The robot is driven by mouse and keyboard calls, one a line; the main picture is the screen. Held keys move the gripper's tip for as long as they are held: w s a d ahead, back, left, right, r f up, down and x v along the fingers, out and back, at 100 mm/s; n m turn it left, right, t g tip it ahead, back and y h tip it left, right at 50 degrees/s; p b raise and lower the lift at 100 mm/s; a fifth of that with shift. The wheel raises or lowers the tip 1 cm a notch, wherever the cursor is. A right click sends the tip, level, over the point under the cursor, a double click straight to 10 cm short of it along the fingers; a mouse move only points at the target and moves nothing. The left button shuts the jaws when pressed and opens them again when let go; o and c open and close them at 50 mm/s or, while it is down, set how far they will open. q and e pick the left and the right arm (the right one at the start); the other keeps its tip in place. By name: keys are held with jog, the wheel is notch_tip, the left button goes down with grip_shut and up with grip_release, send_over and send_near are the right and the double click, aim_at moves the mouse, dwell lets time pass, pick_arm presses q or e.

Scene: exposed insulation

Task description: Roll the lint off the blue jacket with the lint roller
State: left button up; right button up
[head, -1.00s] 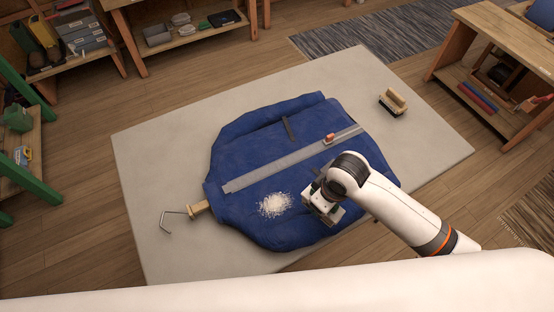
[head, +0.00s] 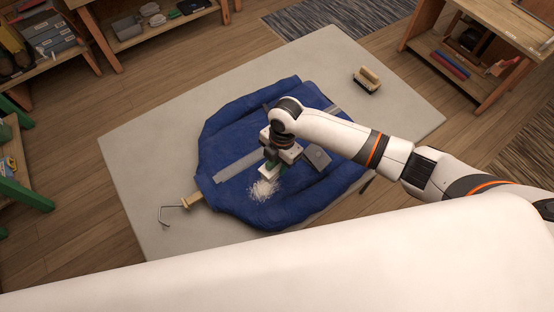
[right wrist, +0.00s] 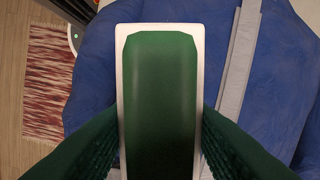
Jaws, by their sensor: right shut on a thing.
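The blue jacket (head: 225,142) lies flat on a pale mat, with a grey zipper strip (head: 238,165) across it. A patch of white lint (head: 263,190) lies on the jacket. My right gripper (head: 273,170) is low over the jacket, right beside the lint. It is shut on a green thing with a pale rim, which I take for the lint roller (right wrist: 160,95); it fills the middle of the right wrist view between my dark green fingers. I cannot tell whether it touches the cloth. My left gripper is not in view.
A wooden hanger neck (head: 192,199) with a metal hook (head: 168,214) sticks out of the jacket. A wooden-handled brush (head: 368,79) stands on the pale mat (head: 135,150) at the back right. Wooden shelves (head: 478,62) stand beyond the mat. The mat around the jacket is mostly clear.

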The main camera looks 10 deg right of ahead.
notch_tip(320, 180, down, 4)
jog(key=b, duration=0.3)
jog(key=shift+r+p, duration=0.3)
jog(key=shift+f+b, duration=0.75)
jog(key=shift+f, duration=0.4)
